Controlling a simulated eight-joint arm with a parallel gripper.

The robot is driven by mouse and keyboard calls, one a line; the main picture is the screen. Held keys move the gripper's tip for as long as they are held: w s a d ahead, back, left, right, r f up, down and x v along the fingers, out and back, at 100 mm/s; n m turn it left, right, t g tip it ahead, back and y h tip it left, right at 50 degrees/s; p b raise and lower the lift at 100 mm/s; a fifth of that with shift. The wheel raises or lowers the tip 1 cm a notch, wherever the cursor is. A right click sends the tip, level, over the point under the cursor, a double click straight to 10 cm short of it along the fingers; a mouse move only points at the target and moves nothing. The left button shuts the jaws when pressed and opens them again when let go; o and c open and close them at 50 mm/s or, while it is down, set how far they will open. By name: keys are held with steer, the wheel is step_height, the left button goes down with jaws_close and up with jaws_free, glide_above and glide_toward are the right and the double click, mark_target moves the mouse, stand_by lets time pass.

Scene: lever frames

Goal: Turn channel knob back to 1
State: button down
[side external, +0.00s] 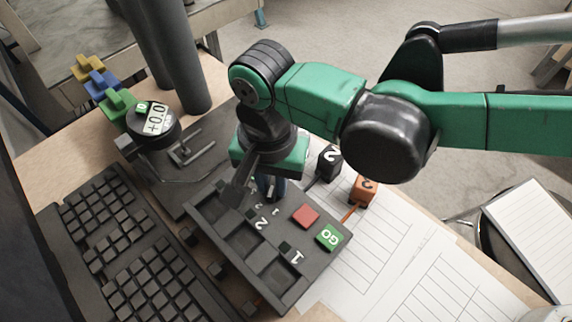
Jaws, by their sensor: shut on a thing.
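My gripper (262,188) points down over the back left part of a dark control panel (301,285). A blue piece (267,187), apparently the channel knob, shows just below the green gripper body. My gripper is shut on it. Most of the piece, and where it points, is hidden by my gripper. White digits, a 2 (261,223) and a 1 (296,258), are on the panel.
The panel has a red button (305,216) and a green GO button (329,237). A black cube marked 2 (329,161) and an orange cube (364,190) stand behind it. A keyboard (140,255) lies left; a round dial (152,121) stands behind left.

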mark_target(273, 186)
steer(key=shift+n, duration=1.2)
steer(key=c, duration=0.8)
jaws_free()
steer(key=shift+r, duration=0.1)
steer(key=shift+r, duration=2.75)
